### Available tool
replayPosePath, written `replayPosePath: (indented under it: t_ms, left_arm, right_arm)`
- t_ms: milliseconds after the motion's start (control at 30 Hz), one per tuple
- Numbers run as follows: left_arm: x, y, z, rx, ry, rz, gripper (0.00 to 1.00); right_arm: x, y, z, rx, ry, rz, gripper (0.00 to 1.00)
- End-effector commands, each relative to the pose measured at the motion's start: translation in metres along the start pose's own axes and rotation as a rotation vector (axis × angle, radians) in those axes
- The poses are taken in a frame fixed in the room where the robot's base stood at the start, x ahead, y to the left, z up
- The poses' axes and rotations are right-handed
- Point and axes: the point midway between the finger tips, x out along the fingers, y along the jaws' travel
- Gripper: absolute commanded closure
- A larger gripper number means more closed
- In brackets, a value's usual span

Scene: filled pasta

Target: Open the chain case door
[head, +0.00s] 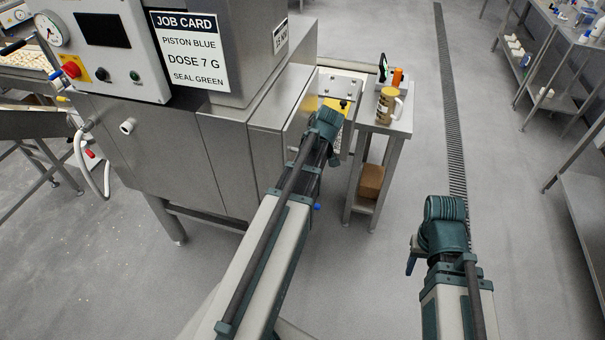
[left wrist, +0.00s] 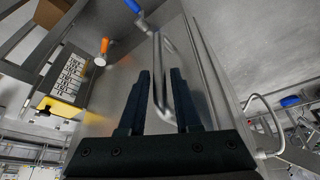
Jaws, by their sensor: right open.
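The chain case door is probably the bare steel panel (left wrist: 122,70) in the left wrist view. A bent steel bar handle (left wrist: 157,75) stands off it. My left gripper (left wrist: 160,78) is open, its two black fingers apart on either side of the handle as seen. Whether they touch it I cannot tell. In the head view my left arm reaches to the machine's right-hand end and hides most of that gripper and the handle. My right gripper (head: 411,265) is open and empty over the floor at the lower right, partly hidden by its own wrist.
The steel machine (head: 215,150) carries a job card (head: 188,50). An orange knob (left wrist: 102,47) is near the panel. The floor around my right arm is clear.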

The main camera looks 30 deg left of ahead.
Motion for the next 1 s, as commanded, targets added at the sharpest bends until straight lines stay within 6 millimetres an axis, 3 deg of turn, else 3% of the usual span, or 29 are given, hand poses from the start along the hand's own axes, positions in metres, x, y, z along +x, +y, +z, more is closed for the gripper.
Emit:
replayPosePath:
  t_ms: [33,233,633,667,833,1000]
  left_arm:
    - [0.015,0.001,0.002,-0.001,0.0,0.0,0.68]
    - [0.04,0.0,0.002,0.0,0.0,0.0,0.68]
    - [0.045,0.0,0.0,0.001,0.0,0.0,0.68]
    - [0.045,0.0,0.0,0.001,0.0,0.0,0.7]
    - [0.045,0.0,0.0,0.001,0.0,0.0,1.0]
    - [0.045,0.0,0.0,0.001,0.0,0.0,1.0]
  right_arm:
    - [0.015,-0.001,-0.001,0.0,0.0,0.0,0.5]
    - [0.037,-0.004,-0.002,0.001,0.0,0.0,0.5]
    - [0.041,-0.004,-0.002,0.001,0.0,0.0,0.5]
    - [0.041,-0.004,-0.002,0.001,0.0,0.0,0.5]
    - [0.041,-0.004,-0.002,0.001,0.0,0.0,0.5]
    - [0.042,-0.004,-0.002,0.001,0.0,0.0,0.5]
